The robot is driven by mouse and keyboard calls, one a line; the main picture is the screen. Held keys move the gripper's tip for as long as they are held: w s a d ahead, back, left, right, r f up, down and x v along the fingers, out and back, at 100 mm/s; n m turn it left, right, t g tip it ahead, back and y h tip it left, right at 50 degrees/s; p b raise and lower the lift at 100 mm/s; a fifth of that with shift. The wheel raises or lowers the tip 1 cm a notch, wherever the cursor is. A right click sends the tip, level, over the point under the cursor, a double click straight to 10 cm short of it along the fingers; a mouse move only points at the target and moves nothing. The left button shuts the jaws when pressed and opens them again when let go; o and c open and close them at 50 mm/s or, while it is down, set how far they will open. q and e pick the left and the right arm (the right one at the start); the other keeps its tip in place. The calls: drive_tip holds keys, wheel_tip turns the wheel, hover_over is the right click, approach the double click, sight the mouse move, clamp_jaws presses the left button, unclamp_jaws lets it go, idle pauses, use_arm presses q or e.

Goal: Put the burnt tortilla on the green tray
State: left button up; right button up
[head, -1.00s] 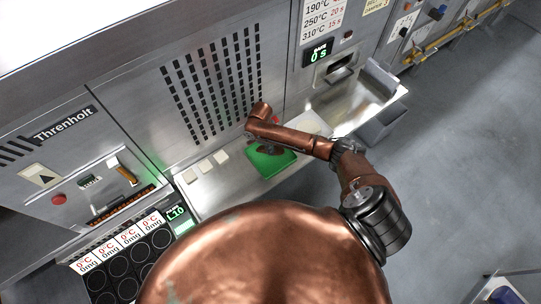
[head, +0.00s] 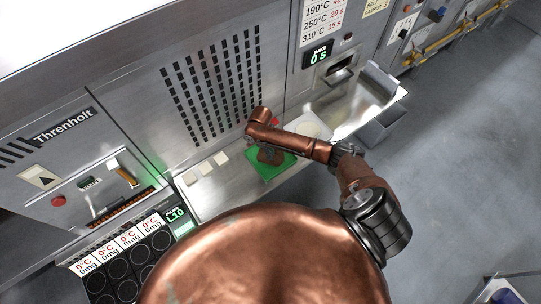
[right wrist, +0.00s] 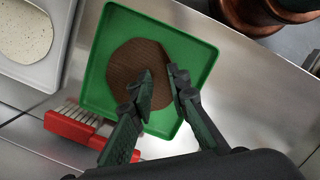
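The burnt tortilla (right wrist: 140,72), a dark brown disc, lies flat on the green tray (right wrist: 192,48) in the right wrist view. In the head view the green tray (head: 265,176) is on the metal counter below the vent grille, partly hidden by my right arm. My left gripper is not in view.
A white tray (right wrist: 50,75) with a pale speckled tortilla (right wrist: 22,32) stands beside the green tray. A red brush (right wrist: 75,128) lies close to the green tray's edge. Small pale pieces (head: 205,168) lie on the counter to the left. The vent wall (head: 210,95) rises behind.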

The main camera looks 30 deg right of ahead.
drive_tip(key=r+p, duration=0.1)
drive_tip(key=s+a+r+p, duration=0.1)
drive_tip(key=p, duration=0.1)
drive_tip(key=shift+s, duration=0.2)
drive_tip(key=s+a+r, duration=0.1)
drive_tip(key=s+a+r+p, duration=0.1)
drive_tip(key=s+r, duration=0.1)
drive_tip(key=shift+s+a, duration=0.2)
drive_tip(key=shift+a, duration=0.1)
drive_tip(key=shift+r, duration=0.15)
wheel_tip(320, 180, up, 8)
drive_tip(key=s+a, duration=0.1)
drive_tip(key=shift+s+a, duration=0.15)
drive_tip(key=shift+s, duration=0.25)
